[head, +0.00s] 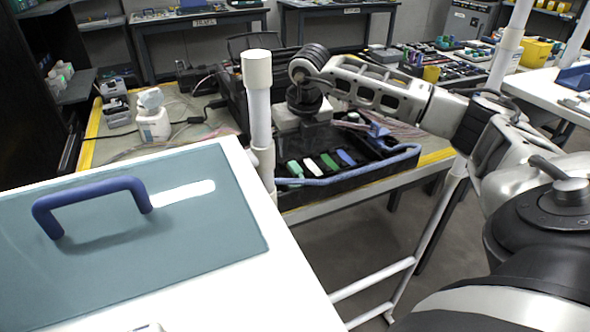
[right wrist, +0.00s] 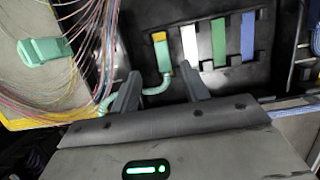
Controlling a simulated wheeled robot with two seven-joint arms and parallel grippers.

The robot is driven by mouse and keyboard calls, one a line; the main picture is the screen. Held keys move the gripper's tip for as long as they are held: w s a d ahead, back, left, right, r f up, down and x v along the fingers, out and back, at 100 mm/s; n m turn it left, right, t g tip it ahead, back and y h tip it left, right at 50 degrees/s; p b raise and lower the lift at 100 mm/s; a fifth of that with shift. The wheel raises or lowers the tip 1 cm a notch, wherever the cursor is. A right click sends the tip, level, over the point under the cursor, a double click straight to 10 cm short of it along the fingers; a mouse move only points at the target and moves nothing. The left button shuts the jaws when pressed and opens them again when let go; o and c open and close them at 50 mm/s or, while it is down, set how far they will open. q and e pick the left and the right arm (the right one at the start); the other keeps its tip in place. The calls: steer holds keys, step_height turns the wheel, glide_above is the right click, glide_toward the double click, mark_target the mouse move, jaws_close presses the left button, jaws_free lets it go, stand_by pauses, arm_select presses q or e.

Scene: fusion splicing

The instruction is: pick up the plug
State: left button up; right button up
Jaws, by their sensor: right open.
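In the right wrist view, a teal plug with a yellow end (right wrist: 163,58) lies on the black tray (right wrist: 270,75), with a teal cable bending away to the left. My right gripper (right wrist: 160,88) is open, with its two grey fingers on either side of the plug's line and nothing between their tips. The plug is just beyond the fingertips. In the head view my right gripper (head: 316,132) is over the black tray (head: 350,182) on the yellow-edged table; its fingertips and the plug are hard to make out there. My left gripper is not in view.
White (right wrist: 190,43), green (right wrist: 219,42) and blue (right wrist: 248,36) strips lie right of the plug. Loose thin fibres and a teal clip (right wrist: 45,50) are to its left. A white post (head: 258,100) and a white table with a blue handle (head: 95,200) stand nearer.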

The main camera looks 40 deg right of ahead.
mark_target(295, 166)
steer(key=x, duration=0.6)
steer(key=shift+s+d+f, duration=0.15)
steer(key=shift+f, duration=0.1)
jaws_close()
